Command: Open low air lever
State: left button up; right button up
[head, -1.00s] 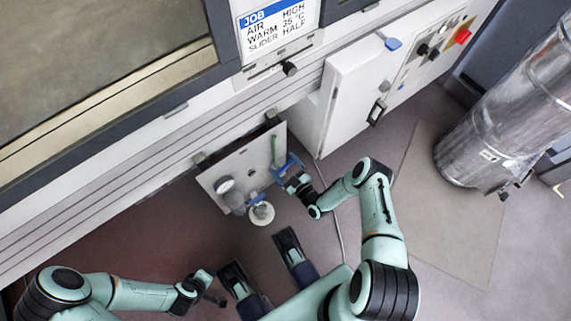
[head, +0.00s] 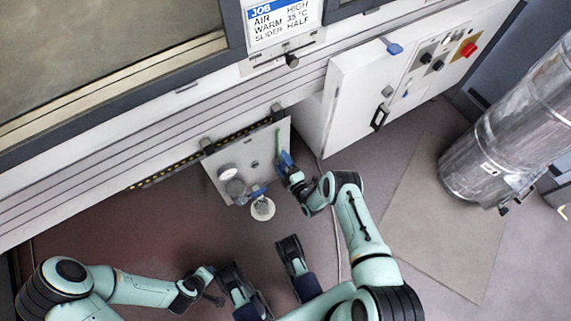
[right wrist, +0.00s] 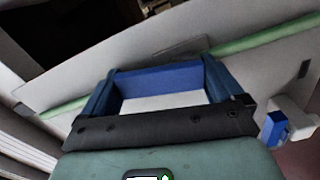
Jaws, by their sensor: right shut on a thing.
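The blue low air lever (head: 285,159) is at the right edge of a pale panel (head: 240,160) low under the machine. It lies roughly in line with a green pipe (head: 278,140). My right gripper (head: 287,168) is shut on the lever, mostly hiding it in the head view. In the right wrist view a blue bar (right wrist: 160,80) spans between the fingers, with the green pipe (right wrist: 260,40) running behind. My left gripper (head: 214,297) hangs low at the left, away from the panel; its jaws are too small to read.
The panel also carries a round gauge (head: 227,172) and a second blue handle (head: 257,191) above a white round cup (head: 262,209). A white cabinet (head: 350,100) stands to the right. A silver duct (head: 500,150) is at far right. A job card (head: 280,22) hangs above.

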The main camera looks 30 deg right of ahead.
jog(key=shift+a+n, duration=0.15)
jog(key=shift+n, duration=0.95)
pick_arm(q)
jog(key=shift+w+r, duration=0.55)
jog(key=shift+w, duration=0.05)
jog(key=shift+d, duration=0.1)
jog(key=shift+s, duration=0.1)
pick_arm(e)
jog(key=shift+s, duration=0.1)
jog(key=o, duration=1.1)
jog(key=shift+o, duration=0.2)
pick_arm(q)
jog(key=s+d+r+g+h+p, duration=0.1)
jog(key=s+d+r+p, duration=0.2)
jog(key=s+r+p, duration=0.1)
jog(key=shift+s, duration=0.9)
pick_arm(e)
jog(key=s+d, duration=0.1)
jog(key=s, duration=1.2)
jog(key=shift+s, duration=0.2)
